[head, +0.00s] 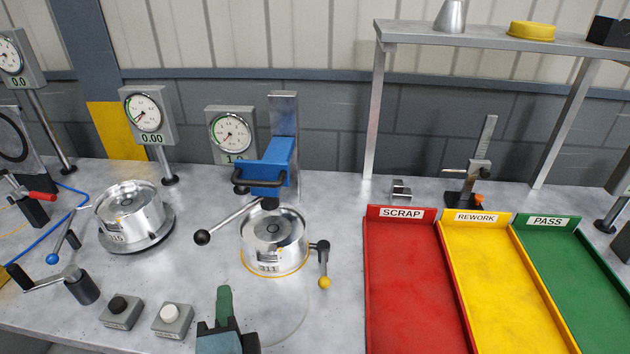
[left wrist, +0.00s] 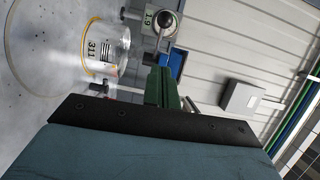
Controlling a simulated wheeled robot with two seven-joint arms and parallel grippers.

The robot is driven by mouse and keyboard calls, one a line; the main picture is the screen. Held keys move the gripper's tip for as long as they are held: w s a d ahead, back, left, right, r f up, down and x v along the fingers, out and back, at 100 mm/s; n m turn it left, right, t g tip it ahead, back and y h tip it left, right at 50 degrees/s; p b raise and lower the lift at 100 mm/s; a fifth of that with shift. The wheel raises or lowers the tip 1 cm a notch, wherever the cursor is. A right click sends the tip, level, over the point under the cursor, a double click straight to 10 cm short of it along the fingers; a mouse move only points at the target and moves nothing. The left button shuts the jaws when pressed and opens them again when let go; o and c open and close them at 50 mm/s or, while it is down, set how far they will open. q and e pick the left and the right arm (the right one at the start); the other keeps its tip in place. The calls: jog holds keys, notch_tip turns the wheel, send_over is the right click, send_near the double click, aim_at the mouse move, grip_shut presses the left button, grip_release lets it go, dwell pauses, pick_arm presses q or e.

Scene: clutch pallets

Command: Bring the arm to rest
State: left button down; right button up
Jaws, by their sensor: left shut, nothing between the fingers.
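My left gripper (head: 224,303) is at the bottom of the head view, its green fingers together and empty, pointing toward the bench's back. In the left wrist view its green fingers (left wrist: 162,88) show in the middle. It is in front of a silver clutch marked 311 (head: 273,240), apart from it. That clutch sits in the station under the blue press (head: 268,172) and also shows in the left wrist view (left wrist: 106,46). A second clutch (head: 128,209) sits on a round base at left. My right gripper does not show.
Empty SCRAP (head: 405,290), REWORK (head: 495,285) and PASS (head: 570,280) trays lie at right. Two button boxes (head: 121,311) (head: 172,320) stand left of the gripper. A lever with a black knob (head: 202,237) and a yellow-tipped handle (head: 324,281) stick out beside clutch 311.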

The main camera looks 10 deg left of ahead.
pick_arm(q)
jog(key=s+a+f+n+g+h, duration=0.1)
jog(key=s+a+f+n+g, duration=0.15)
jog(key=f+g, duration=0.2)
jog(key=s+a+f+n+g+h, duration=0.1)
jog(key=a+f+n+g, duration=0.1)
jog(key=f+n+g, duration=0.3)
jog(key=s+d+f+n+g+h, duration=0.3)
jog(key=s+f+h, duration=0.3)
jog(key=s, duration=0.1)
notch_tip(320, 180, down, 28)
jog(key=s+r+g+b, duration=0.1)
jog(key=s+b, duration=0.1)
jog(key=b, duration=0.1)
jog(key=s+a+f+g+b, duration=0.1)
jog(key=s+a+f, duration=0.2)
jog(key=s+f, duration=1.2)
jog(key=shift+s+f, duration=0.4)
jog(key=shift+f, duration=0.45)
jog(key=shift+g, duration=0.25)
